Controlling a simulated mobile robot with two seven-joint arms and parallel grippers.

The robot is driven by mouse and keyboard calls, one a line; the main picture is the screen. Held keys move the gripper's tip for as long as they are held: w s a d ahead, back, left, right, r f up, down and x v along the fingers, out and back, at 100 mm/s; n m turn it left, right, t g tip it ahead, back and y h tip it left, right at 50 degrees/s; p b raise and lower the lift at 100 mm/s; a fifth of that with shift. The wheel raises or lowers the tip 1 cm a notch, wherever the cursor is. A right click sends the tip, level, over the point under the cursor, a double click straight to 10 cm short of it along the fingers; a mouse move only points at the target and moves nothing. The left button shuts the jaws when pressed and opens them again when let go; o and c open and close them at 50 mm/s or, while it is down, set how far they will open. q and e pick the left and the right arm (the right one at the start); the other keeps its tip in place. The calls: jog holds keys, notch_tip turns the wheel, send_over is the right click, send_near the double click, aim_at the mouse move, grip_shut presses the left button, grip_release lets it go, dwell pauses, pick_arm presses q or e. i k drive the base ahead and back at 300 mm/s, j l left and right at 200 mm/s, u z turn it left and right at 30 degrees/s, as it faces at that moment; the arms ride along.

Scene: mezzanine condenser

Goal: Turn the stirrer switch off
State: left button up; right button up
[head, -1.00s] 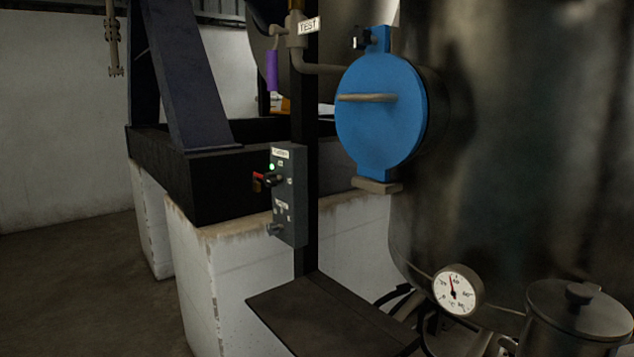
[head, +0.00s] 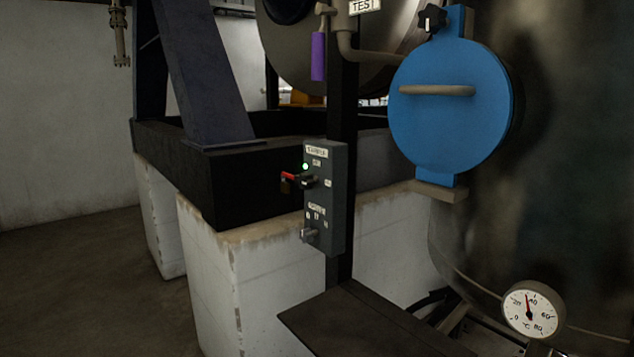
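A grey switch box (head: 325,199) is mounted on a dark upright post, left of the round blue hatch. Its upper switch has a red-tipped handle (head: 289,176) that sticks out to the left, with a lit green lamp (head: 305,166) just above it. A lower grey knob (head: 309,234) sits near the bottom of the box. Small white labels are above each switch, but their words are too small to read surely, so I cannot tell which one is the stirrer switch. Neither of my grippers is in view.
The blue round hatch (head: 448,105) with a bar handle is on the dark vessel (head: 580,150). A dark flat plate (head: 350,322) juts out below the switch box. A dial gauge (head: 532,309) is at lower right. Open floor (head: 90,270) lies at left.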

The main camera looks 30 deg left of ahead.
aim_at(306, 180)
jog(key=j+z, duration=0.3)
jog(key=j, duration=0.6)
jog(key=k+j+z, duration=0.1)
jog(key=j+z, duration=0.2)
jog(key=j, duration=0.6)
jog(key=k+j, duration=0.1)
jog(key=j, duration=0.5)
jog(key=k+j, duration=0.1)
jog(key=j, duration=0.5)
jog(key=j+z, duration=0.1)
jog(key=j, duration=0.5)
jog(key=k, duration=0.05)
